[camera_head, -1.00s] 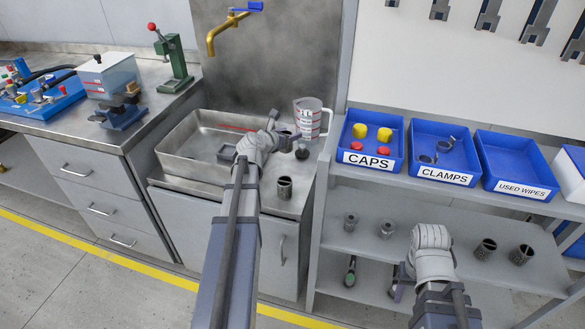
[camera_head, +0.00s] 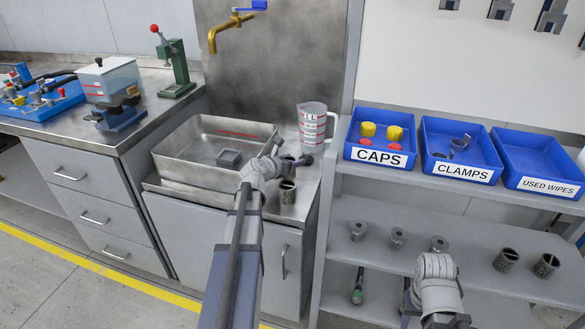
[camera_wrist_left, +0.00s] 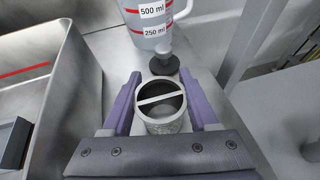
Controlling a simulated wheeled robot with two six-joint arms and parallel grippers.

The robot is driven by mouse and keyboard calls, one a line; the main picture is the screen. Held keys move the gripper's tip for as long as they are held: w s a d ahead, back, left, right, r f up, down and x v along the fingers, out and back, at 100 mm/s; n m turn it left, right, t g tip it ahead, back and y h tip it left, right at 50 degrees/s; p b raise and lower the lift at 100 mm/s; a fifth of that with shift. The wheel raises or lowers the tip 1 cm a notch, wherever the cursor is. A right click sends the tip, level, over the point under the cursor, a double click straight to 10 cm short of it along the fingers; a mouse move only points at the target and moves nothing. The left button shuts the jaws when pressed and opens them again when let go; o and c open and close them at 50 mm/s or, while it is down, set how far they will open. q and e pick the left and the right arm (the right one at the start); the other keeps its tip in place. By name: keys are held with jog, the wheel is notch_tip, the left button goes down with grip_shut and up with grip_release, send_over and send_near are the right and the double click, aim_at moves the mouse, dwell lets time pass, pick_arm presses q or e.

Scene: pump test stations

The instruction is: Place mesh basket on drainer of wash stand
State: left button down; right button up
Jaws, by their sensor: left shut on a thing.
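A mesh basket (camera_wrist_left: 161,107), a small round cup with a bar across its open top, is upright between the purple fingers of my left gripper (camera_wrist_left: 163,100). In the head view my left gripper (camera_head: 283,157) is shut on it, low over the metal drainer (camera_head: 304,192) of the wash stand, right of the basin. I cannot tell if the basket's bottom touches the drainer. A second mesh basket (camera_head: 288,190) stands on the drainer nearer me. My right gripper (camera_head: 437,268) is in front of the lower shelf; its fingers are hidden.
A measuring jug (camera_head: 312,128) stands behind the held basket. A dark-based stopper (camera_wrist_left: 163,62) is close behind it. The metal basin (camera_head: 172,165) is at left. Blue bins (camera_head: 463,143) and shelves with several metal cups (camera_head: 397,237) are at right.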

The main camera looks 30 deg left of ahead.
pick_arm(q)
jog(key=shift+f, duration=0.25)
pick_arm(e)
jog(key=shift+f, duration=0.25)
pick_arm(q)
jog(key=shift+f, duration=0.2)
jog(key=shift+c, duration=0.8)
grip_release()
jog(key=shift+r, duration=0.2)
jog(key=shift+s+r+p, duration=0.2)
jog(key=shift+s+p, duration=0.1)
jog(key=p+v, duration=0.4)
jog(key=v, duration=0.7)
jog(key=shift+s, duration=0.2)
pick_arm(e)
notch_tip(320, 180, up, 5)
jog(key=shift+f, duration=0.2)
